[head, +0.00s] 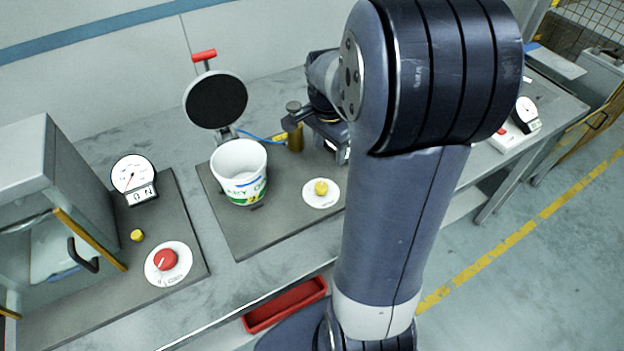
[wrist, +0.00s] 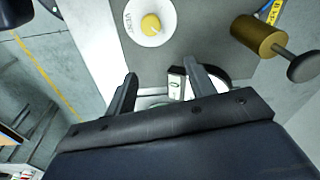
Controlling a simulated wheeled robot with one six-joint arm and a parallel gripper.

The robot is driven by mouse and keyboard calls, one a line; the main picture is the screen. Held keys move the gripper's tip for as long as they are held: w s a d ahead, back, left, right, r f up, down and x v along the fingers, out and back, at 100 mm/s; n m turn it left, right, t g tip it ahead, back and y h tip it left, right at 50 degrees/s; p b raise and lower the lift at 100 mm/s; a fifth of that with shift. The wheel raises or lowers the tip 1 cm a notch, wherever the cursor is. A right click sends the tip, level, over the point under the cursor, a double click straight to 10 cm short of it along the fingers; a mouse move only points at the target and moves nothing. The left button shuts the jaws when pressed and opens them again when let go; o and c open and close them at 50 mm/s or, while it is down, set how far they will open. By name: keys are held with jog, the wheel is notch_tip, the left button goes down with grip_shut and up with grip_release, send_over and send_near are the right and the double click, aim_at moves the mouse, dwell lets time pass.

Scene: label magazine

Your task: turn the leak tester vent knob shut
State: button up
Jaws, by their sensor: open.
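The vent knob (head: 321,188) is a small yellow knob on a round white dial plate, on the dark mat of the middle station. In the wrist view the yellow knob (wrist: 151,25) shows at the top, with small lettering on its plate; its turn position is too small to read. My gripper (wrist: 163,82) is open, its two fingers apart, and does not touch the knob. In the head view my gripper is behind the knob, near the brass cylinder, and partly hidden by my arm.
A white tub (head: 239,172) stands left of the knob, before a raised black disc lid (head: 216,100) with a red handle. A brass cylinder (head: 295,138) stands behind. Further left are a red knob (head: 165,260), a gauge (head: 133,175) and a grey cabinet (head: 40,160). A red tray (head: 285,304) sits below.

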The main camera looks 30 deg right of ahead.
aim_at(321, 186)
jog(key=shift+g+y, duration=0.3)
jog(key=shift+y, duration=0.2)
jog(key=f, duration=0.3)
jog(key=a+f, duration=0.1)
jog(key=f, duration=0.3)
jog(key=a+f+p, duration=0.1)
jog(key=f, duration=0.2)
jog(key=shift+s+f, duration=0.25)
jog(key=shift+s, duration=0.1)
jog(key=shift+c, duration=0.4)
jog(key=c, duration=0.9)
